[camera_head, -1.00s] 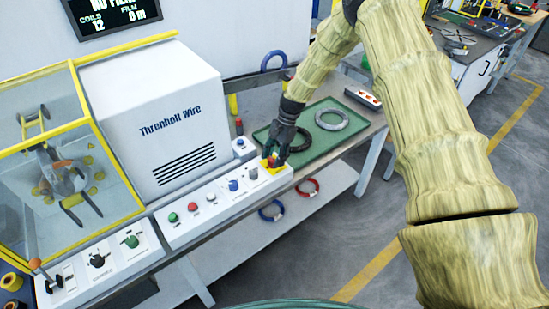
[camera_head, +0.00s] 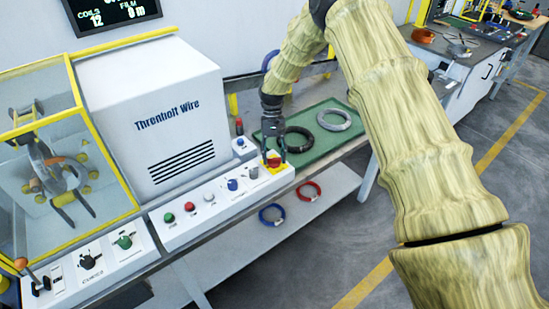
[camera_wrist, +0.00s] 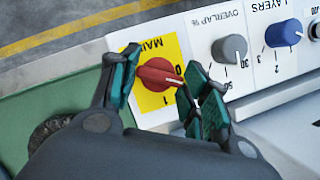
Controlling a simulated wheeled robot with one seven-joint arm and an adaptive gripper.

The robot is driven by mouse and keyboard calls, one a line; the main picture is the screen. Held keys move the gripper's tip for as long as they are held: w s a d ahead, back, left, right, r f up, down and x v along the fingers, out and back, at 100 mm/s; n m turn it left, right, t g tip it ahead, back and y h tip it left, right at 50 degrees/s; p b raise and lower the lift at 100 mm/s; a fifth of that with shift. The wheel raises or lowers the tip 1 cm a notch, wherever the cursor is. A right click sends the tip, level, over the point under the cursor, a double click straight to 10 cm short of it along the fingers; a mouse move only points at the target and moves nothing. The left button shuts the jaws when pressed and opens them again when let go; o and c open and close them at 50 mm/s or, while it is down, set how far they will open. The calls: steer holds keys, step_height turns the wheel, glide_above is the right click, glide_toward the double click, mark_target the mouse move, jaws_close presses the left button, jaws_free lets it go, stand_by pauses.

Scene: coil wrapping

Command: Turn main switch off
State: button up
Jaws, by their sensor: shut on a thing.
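The main switch is a red knob (camera_wrist: 160,74) on a yellow plate (camera_wrist: 154,101) marked MAIN, 0 and 1. In the head view the red knob (camera_head: 273,160) sits at the right end of the white control panel (camera_head: 205,212). My gripper (camera_head: 273,152) reaches down onto it from above. The knob's handle lies across between the fingers, one end near the 0 mark. The exact position it points to is hard to tell.
Other knobs, a grey one (camera_wrist: 229,48) and a blue one (camera_wrist: 283,33), stand close beside the switch. A green tray (camera_head: 318,150) with a black coil (camera_head: 297,140) and a grey coil (camera_head: 334,119) lies behind. Red (camera_head: 308,191) and blue (camera_head: 271,214) coils rest on the lower shelf.

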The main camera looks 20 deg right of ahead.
steer(key=n+h, duration=0.1)
steer(key=n, duration=0.2)
steer(key=n+h+b, duration=0.1)
steer(key=n, duration=0.2)
steer(key=shift+a+h, duration=0.1)
steer(key=shift+h, duration=0.2)
steer(key=shift+n, duration=0.3)
steer(key=o, duration=1)
steer(key=v, duration=1.2)
steer(key=shift+s, duration=0.15)
